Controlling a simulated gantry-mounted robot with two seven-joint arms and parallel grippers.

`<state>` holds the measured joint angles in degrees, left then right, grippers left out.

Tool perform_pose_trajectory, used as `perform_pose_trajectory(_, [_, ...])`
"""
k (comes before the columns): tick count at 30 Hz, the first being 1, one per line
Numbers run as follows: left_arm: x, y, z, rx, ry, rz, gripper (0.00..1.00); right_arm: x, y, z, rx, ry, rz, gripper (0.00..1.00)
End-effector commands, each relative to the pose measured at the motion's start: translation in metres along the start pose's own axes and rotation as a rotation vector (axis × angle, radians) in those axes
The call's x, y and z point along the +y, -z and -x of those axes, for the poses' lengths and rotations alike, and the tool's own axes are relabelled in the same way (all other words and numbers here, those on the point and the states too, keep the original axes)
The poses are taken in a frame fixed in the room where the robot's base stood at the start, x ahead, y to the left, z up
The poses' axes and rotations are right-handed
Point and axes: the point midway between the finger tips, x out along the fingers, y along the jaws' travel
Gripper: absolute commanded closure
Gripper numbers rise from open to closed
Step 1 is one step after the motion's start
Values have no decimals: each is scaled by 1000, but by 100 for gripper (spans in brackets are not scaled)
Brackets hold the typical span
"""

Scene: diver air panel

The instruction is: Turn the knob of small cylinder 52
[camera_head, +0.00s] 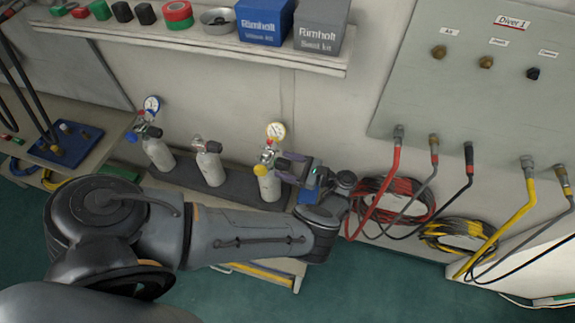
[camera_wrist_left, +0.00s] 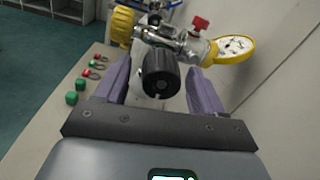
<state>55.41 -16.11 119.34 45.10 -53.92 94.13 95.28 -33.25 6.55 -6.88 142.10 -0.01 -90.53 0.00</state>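Three small grey cylinders stand in a row against the wall in the head view: a left one (camera_head: 159,153), a middle one (camera_head: 209,166) and a right one (camera_head: 269,186). No number is readable on them, so I cannot tell which is 52. The right one carries a yellow-rimmed gauge (camera_head: 276,131) and a valve. My left gripper (camera_head: 281,170) is at this valve, coming from the right. In the left wrist view its two purple fingers stand apart on either side of a black knob (camera_wrist_left: 160,76), with visible gaps. My right gripper is not in view.
The left cylinder has a blue-rimmed gauge (camera_head: 152,103). A shelf (camera_head: 190,42) with boxes and tape hangs above. Coiled red-black hose (camera_head: 395,203) and yellow-black hose (camera_head: 460,234) lie to the right, below the grey panel (camera_head: 480,80). A blue tray (camera_head: 68,144) is at left.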

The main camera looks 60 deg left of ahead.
Motion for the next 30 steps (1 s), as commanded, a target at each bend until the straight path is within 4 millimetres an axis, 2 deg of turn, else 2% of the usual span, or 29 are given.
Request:
perform_pose_trajectory(1, [0, 0, 0, 0, 0, 0, 37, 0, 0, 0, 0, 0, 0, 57])
perform_pose_trajectory(11, [0, 0, 0, 0, 0, 0, 87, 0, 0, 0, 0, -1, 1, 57])
perform_pose_trajectory(20, [0, -1, 0, 2, 0, -36, 87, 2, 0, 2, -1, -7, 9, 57])
perform_pose_trajectory(30, [0, -2, 1, 11, -1, -247, 87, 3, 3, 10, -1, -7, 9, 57])
